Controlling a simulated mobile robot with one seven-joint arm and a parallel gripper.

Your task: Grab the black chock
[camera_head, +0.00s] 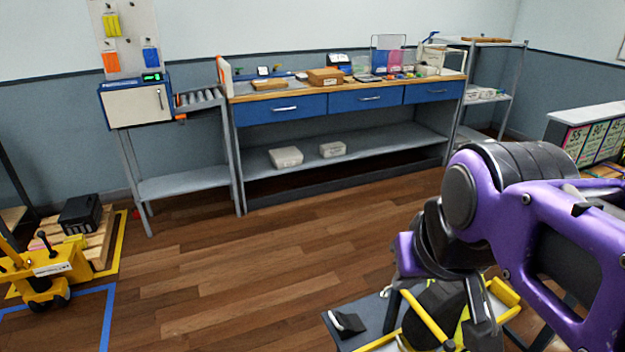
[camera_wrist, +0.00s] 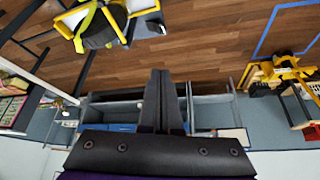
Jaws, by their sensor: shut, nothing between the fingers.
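A small black wedge (camera_head: 349,325), which looks like the black chock, lies on a grey platform (camera_head: 372,313) at the bottom centre of the head view. A white strip shows at its left side. My gripper (camera_head: 478,305) points down to the right of the wedge, clearly apart from it. In the wrist view, which looks upside down, the gripper's two dark fingers (camera_wrist: 161,100) are together with nothing between them. A dark and pale shape near the top there may be the wedge, but it is too small to be sure.
Yellow bars and a black-and-yellow item (camera_head: 440,315) crowd the platform beside my arm. A workbench (camera_head: 345,108) stands along the back wall. A yellow pallet jack (camera_head: 50,268) and a black case (camera_head: 80,214) on a pallet are at left. The middle floor is clear.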

